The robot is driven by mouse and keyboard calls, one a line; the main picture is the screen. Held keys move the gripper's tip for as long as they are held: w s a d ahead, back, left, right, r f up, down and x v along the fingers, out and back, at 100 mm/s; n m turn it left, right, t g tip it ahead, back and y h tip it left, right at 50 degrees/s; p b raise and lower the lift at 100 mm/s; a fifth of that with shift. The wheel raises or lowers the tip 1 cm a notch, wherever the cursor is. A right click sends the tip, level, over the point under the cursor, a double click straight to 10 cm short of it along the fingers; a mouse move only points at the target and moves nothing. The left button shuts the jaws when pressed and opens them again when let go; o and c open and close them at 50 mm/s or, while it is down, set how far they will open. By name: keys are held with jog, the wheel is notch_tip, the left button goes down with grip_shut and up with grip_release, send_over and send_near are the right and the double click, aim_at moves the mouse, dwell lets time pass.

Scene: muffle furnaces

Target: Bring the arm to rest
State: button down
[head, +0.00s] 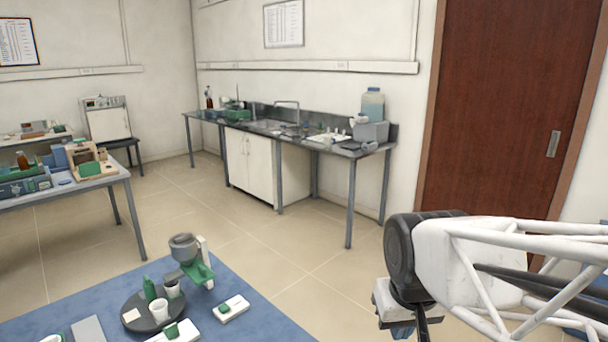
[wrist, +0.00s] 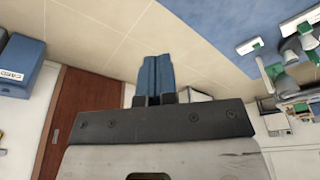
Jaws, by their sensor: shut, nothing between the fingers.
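My gripper (wrist: 154,76) shows in the wrist view with its two blue fingers side by side, shut and empty. In the head view my white lattice arm reaches in from the right edge. My wrist hangs at the lower right, and the fingertips run out of the frame at the bottom. The gripper is in free air, right of the blue-topped table (head: 262,318), and touches nothing that I can see.
The blue-topped table holds a dark round tray (head: 135,318) with small containers, a grey-and-green device (head: 190,255) and white blocks. A sink bench (head: 345,152) stands at the back wall. A brown door (head: 510,120) is behind my arm. The tiled floor (head: 210,215) between is clear.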

jog(key=s+d+m, duration=0.1)
jog(key=s+d, duration=0.2)
jog(key=s, duration=0.3)
jog(key=shift+d+f, duration=0.15)
jog(key=shift+f, duration=0.15)
